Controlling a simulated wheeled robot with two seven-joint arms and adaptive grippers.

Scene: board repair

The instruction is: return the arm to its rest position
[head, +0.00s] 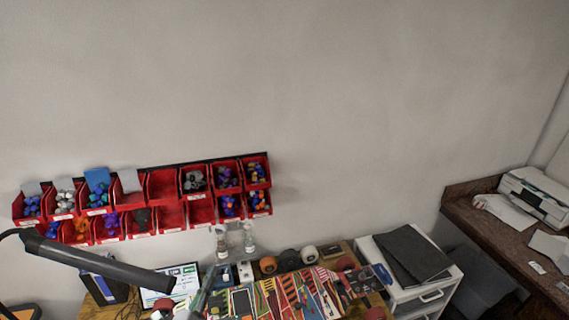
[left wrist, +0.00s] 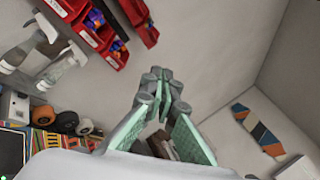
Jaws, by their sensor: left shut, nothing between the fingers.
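My left gripper (left wrist: 162,80) shows in the left wrist view with its pale green fingers drawn together at the tips. Nothing is held between them. In the head view a thin grey-green piece that looks like this gripper (head: 204,288) stands over the workbench (head: 97,308), in front of the bottles and below the red bins. Most of the left arm is hidden or out of frame. My right gripper is in neither view.
Red bins (head: 172,217) with coloured parts hang on the wall. Clear bottles (head: 222,240), wheels (head: 309,254) and colourful boards (head: 300,292) crowd the bench. A dark cylinder (head: 120,272) crosses the left side. A white drawer unit (head: 451,283) stands right. The upper wall is bare.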

